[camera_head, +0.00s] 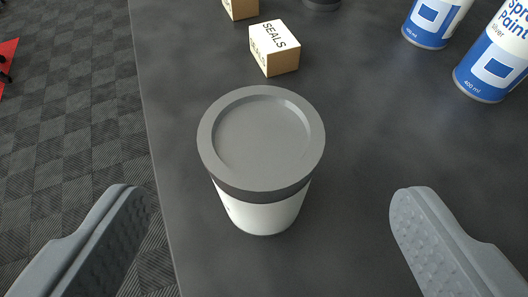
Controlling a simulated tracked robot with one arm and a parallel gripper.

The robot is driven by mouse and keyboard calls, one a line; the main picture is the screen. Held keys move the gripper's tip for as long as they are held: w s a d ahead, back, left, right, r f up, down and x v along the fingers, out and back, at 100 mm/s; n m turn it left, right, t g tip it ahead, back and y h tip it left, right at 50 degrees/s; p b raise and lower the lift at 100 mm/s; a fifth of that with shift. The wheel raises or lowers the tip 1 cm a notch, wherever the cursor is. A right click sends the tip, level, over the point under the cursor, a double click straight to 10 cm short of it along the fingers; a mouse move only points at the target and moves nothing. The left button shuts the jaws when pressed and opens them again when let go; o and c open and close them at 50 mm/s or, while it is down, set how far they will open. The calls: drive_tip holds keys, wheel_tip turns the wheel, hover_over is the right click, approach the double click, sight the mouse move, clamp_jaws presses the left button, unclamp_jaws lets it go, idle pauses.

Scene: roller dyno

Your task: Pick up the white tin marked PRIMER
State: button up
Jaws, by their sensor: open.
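A white tin (263,215) with a wide grey lid (262,140) stands upright on the dark table top, near the table's left edge. Its side is mostly hidden under the lid, and I cannot read any marking on it. My gripper (270,225) is open and empty. One finger is at the lower left and the other at the lower right, with the tin between them and a little beyond, apart from both.
A small box marked SEALS (275,48) stands behind the tin, with another box (240,8) farther back. Blue-and-white spray cans (497,62) stand at the upper right. The table (370,130) is clear right of the tin. Beyond its left edge lies checkered floor (75,110).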

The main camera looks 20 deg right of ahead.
sight(264, 130)
drive_tip(key=x, duration=0.3)
drive_tip(key=shift+w, duration=0.15)
drive_tip(key=shift+a+f+p+x, duration=0.1)
drive_tip(key=shift+p+x, duration=0.25)
drive_tip(key=shift+x, duration=1.2)
drive_tip(key=shift+a+f+p+x, duration=0.15)
drive_tip(key=shift+p+x, duration=0.15)
drive_tip(key=shift+x, duration=1.25)
drive_tip(key=shift+r, duration=0.1)
drive_tip(key=shift+d, duration=0.1)
drive_tip(key=c, duration=1.2)
